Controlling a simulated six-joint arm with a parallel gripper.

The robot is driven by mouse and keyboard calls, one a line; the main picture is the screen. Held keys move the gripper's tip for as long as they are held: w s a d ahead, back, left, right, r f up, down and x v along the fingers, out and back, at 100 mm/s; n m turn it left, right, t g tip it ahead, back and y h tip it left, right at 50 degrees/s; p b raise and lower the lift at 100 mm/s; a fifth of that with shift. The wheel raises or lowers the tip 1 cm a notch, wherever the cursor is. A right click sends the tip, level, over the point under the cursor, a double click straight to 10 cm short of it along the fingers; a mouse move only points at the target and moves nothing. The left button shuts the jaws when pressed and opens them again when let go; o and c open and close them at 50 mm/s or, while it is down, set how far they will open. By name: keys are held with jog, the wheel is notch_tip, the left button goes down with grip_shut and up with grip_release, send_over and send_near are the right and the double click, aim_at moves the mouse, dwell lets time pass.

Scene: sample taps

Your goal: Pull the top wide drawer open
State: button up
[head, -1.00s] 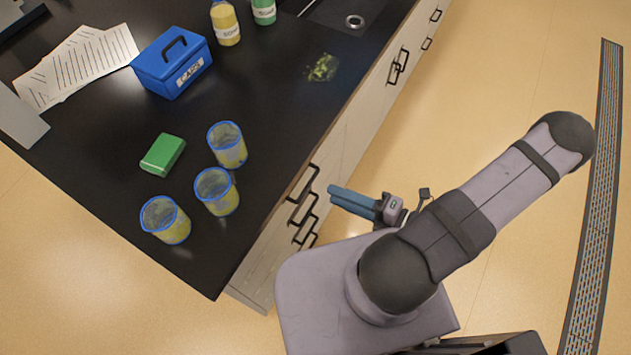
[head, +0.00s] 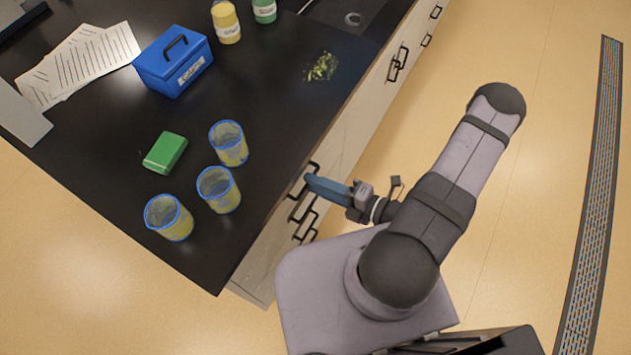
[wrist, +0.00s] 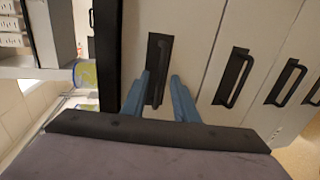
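The top wide drawer (wrist: 135,40) is the pale front nearest the black counter edge and looks shut. Its dark bar handle (wrist: 158,75) stands in front of a black recess. My gripper (wrist: 160,77) is open, with one blue finger on each side of the handle in the wrist view. The fingers are apart and I cannot tell whether either touches the bar. In the head view my gripper (head: 310,182) reaches the drawer fronts just below the counter edge, and its fingers partly hide the handle there.
More drawer handles (wrist: 233,78) lie below. The black counter (head: 100,190) holds several yellowish beakers (head: 220,190), a green block (head: 165,153), a blue caps box (head: 175,65), bottles and papers.

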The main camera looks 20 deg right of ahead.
jog(key=shift+w+a+f, duration=0.1)
jog(key=shift+w+a, duration=0.15)
jog(key=shift+c, duration=0.7)
grip_shut()
dwell(0.8)
